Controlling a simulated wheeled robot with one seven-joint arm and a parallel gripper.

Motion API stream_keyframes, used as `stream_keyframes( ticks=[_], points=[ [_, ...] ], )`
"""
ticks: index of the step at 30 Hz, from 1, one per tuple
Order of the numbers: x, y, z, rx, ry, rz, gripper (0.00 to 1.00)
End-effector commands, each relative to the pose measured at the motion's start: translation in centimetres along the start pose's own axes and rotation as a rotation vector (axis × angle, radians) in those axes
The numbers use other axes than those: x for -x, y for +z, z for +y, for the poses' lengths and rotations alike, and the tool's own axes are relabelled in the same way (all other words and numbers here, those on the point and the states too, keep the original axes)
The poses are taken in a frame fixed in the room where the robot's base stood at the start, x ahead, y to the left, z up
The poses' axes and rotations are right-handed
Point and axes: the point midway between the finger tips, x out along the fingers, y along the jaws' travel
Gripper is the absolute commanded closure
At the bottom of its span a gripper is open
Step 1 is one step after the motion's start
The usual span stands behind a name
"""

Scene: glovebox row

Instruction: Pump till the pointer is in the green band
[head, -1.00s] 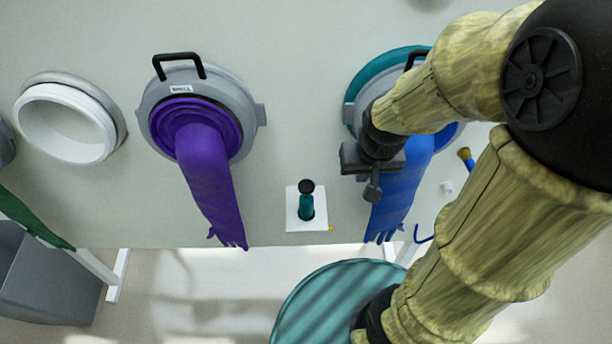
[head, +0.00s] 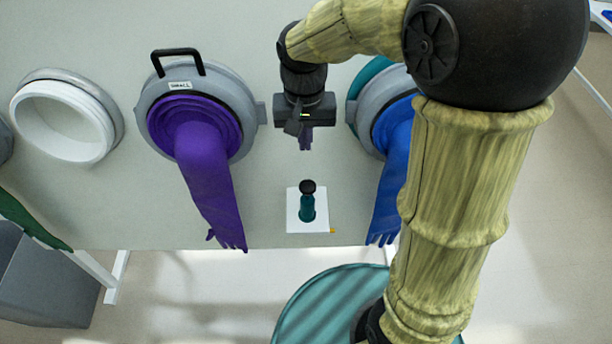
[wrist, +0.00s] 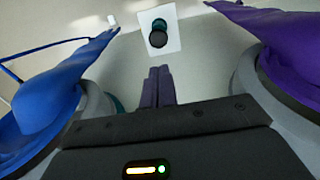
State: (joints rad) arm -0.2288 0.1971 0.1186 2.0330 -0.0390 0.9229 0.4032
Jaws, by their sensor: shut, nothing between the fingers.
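The pump is a teal cylinder (head: 307,207) with a black round knob (head: 308,187) on top, on a white square plate (head: 293,222) on the grey panel. It also shows in the wrist view, with the black knob (wrist: 158,38) on its white plate (wrist: 174,42). My gripper (head: 306,146) is shut and empty. It is above the pump in the head view and apart from it. In the wrist view the purple-grey fingers (wrist: 158,78) lie together, pointing toward the knob. I cannot make out a gauge pointer or green band.
A port with a purple glove (head: 205,175) is left of the pump. A port with a blue glove (head: 390,185) is right. A white open ring (head: 62,130) is far left. The panel between the gloves is clear around the pump.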

Motion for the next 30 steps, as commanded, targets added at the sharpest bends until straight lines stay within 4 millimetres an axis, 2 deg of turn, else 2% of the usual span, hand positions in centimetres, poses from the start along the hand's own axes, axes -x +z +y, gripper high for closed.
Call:
stream_keyframes(
  ticks=[5, 18, 24, 30],
  points=[
    [-2.0, 0.1, 0.1, 0.0, 0.002, -0.006, 1.0],
    [-9.6, 0.1, 0.1, 0.0, 0.002, -0.006, 1.0],
    [-12.2, 0.1, 0.0, 0.0, 0.001, -0.004, 1.0],
    [-13.4, 0.1, 0.0, 0.001, 0.001, -0.001, 1.0]
  ],
)
